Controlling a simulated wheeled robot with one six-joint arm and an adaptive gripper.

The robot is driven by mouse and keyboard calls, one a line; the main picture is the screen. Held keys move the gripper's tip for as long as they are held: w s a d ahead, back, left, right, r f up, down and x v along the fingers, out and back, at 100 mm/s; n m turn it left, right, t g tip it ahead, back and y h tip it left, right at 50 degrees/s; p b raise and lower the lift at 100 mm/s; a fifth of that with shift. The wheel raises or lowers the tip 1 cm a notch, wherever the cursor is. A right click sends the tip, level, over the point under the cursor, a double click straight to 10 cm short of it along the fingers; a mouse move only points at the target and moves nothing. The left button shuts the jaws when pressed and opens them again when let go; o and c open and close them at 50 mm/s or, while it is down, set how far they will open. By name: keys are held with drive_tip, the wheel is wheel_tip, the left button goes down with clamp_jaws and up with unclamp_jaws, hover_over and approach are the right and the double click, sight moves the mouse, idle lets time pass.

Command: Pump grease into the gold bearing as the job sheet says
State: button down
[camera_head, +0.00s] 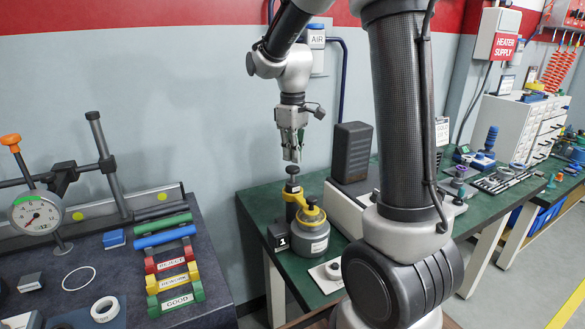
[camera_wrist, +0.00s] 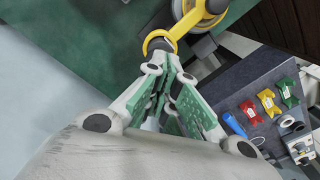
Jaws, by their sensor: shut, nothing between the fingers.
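In the wrist view, the fingertips (camera_wrist: 160,58) are close to the yellow ring around the dark knob (camera_wrist: 160,42). I cannot make out the gold bearing or a readable job sheet.
A white plate with a dark round part (camera_head: 332,271) lies in front of the pump. A dark grey box (camera_head: 352,152) stands behind it at the right. The left bench holds a dial gauge (camera_head: 36,212) and reject, rework and good blocks (camera_head: 172,278). My arm hides part of the green bench.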

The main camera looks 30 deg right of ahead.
sight(293, 167)
drive_tip(key=shift+f, duration=0.1)
idle(0.6)
drive_tip(key=shift+f, duration=2)
drive_tip(key=shift+r, duration=2.15)
drive_tip(key=shift+f, duration=0.2)
drive_tip(key=shift+f, duration=1.9)
drive_tip(key=shift+r, duration=2.1)
drive_tip(key=shift+f, duration=0.1)
